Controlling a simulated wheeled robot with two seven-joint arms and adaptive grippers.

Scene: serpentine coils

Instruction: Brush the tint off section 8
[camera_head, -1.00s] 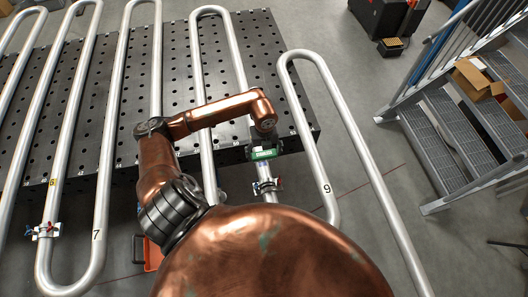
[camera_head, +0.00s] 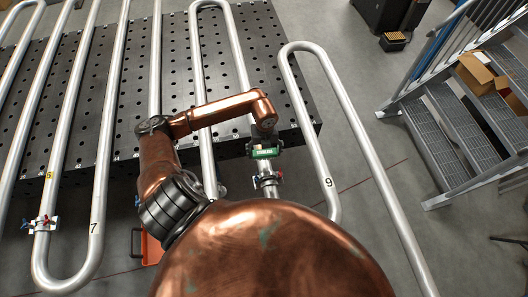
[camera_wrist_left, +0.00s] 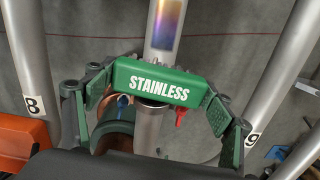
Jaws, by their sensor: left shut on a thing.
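My left gripper (camera_head: 265,148) is shut on a green brush block marked STAINLESS (camera_wrist_left: 160,82). Bristles show along the block's far edge. In the left wrist view, a purple, blue and orange tint patch (camera_wrist_left: 167,22) lies on that pipe just beyond the block. I cannot tell whether the bristles touch the pipe. The tint is hidden in the head view. My right gripper is out of view.
A clamp with red and blue handles (camera_head: 267,180) sits on the pipe near the brush. A perforated black table (camera_head: 175,70) lies beneath. Metal stairs (camera_head: 465,130) stand right.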

